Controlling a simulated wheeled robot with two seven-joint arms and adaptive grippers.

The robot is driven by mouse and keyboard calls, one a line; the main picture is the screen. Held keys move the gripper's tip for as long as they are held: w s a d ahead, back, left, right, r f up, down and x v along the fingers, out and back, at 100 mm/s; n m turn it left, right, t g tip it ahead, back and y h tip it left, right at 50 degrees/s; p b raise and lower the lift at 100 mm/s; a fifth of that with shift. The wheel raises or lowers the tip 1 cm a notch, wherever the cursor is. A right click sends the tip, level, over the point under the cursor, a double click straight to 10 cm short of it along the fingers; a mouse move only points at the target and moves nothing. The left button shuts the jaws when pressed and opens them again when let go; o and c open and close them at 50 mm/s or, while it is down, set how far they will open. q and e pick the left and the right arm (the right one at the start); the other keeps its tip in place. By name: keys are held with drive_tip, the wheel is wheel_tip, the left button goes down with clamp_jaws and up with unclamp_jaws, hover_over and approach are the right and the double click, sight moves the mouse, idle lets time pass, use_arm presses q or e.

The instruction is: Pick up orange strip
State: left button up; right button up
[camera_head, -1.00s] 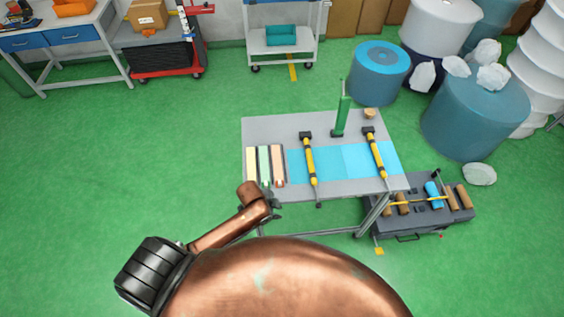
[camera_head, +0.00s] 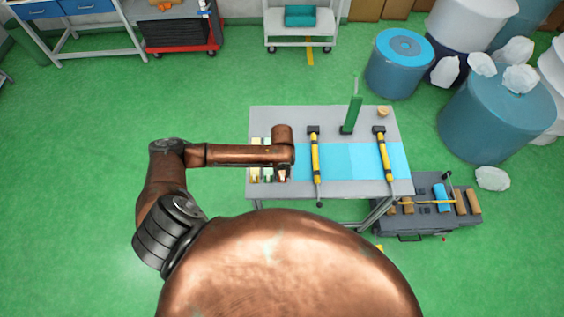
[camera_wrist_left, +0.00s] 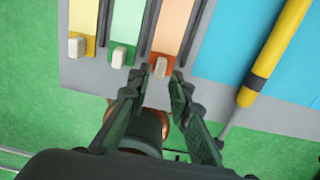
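The orange strip (camera_wrist_left: 172,32) lies on the table between dark dividers, with a small pale block (camera_wrist_left: 161,67) at its near end. In the head view my left forearm and wrist cover most of it; only its near end (camera_head: 282,173) shows. My left gripper (camera_wrist_left: 157,82) points down over the table's near edge. Its two fingers are apart, one on each side of the orange strip's near end, and nothing is visibly gripped. Whether the fingers touch the strip, I cannot tell. My right gripper is in neither view.
A green strip (camera_wrist_left: 126,22) and a yellow strip (camera_wrist_left: 84,20) lie left of the orange one, each with a pale block. Right of it are a blue mat (camera_head: 338,172) and yellow-handled tools (camera_head: 315,158) (camera_head: 383,155). A green upright piece (camera_head: 352,114) stands behind.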

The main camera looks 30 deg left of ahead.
sight(282, 177)
use_arm(q)
wheel_tip(282, 177, down, 4)
drive_tip(key=shift+d+r, duration=0.1)
drive_tip(key=shift+r, duration=0.15)
drive_tip(key=shift+f, duration=0.15)
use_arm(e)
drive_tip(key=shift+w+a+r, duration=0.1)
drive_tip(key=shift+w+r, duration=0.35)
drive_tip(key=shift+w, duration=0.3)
use_arm(q)
drive_tip(key=shift+c, duration=0.5)
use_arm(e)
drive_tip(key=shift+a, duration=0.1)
use_arm(q)
clamp_jaws()
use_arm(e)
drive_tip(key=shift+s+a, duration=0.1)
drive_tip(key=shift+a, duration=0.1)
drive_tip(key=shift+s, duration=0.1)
